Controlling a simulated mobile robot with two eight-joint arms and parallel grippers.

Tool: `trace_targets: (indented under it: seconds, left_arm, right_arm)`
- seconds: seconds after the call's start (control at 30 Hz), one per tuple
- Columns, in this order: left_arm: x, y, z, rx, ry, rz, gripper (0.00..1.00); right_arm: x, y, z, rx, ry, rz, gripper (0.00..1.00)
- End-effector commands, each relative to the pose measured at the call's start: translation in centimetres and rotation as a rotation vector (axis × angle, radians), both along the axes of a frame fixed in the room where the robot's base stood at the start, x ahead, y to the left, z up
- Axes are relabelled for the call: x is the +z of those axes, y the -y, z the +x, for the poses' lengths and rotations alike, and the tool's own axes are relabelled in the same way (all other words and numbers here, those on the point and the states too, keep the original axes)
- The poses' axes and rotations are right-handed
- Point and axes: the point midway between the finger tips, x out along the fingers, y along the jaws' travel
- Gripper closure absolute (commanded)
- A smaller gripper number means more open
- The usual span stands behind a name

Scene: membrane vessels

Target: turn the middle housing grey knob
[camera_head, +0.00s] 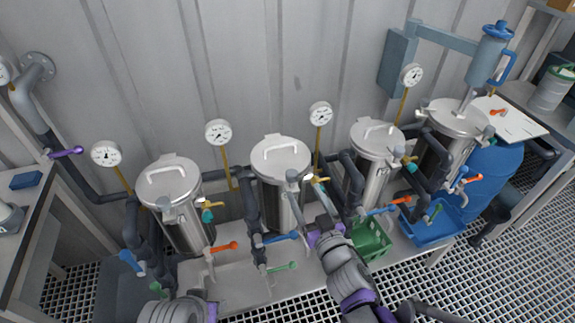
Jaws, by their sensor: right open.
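The middle housing (275,161) is a steel vessel with a round lid and a white handle, standing upright on the bench. Its grey knob (292,175) is at the front of the lid's rim. My right gripper (313,204) reaches up from below in front of this housing, just below and to the right of the knob. Its fingers are open with nothing seen between them, and I cannot tell if a finger touches the knob. My left arm shows only at the bottom left edge; its gripper is out of view.
Similar housings stand left (168,183) and right (376,138). A yellow valve (318,179), blue lever (281,237) and dark pipes crowd the work area. A green crate (371,242) and a blue tray (432,229) lie to the right. Pressure gauges (218,132) stand behind.

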Motion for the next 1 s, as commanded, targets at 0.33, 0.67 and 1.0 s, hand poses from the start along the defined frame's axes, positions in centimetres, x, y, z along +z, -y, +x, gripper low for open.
trace_targets:
  seconds: [0.33,0.67,1.0]
  left_arm:
    - [0.4,0.0,0.0,0.000,0.001,0.000,0.50]
    - [1.1,0.0,0.2,0.000,0.004,0.000,0.50]
    - [1.2,0.0,0.2,0.000,0.004,0.000,0.50]
  right_arm:
    - [0.2,-2.2,3.6,0.027,0.016,0.008,0.28]
    - [0.2,-4.3,8.8,0.024,0.016,0.006,0.28]
    - [0.1,-4.8,9.9,0.024,0.015,0.006,0.28]
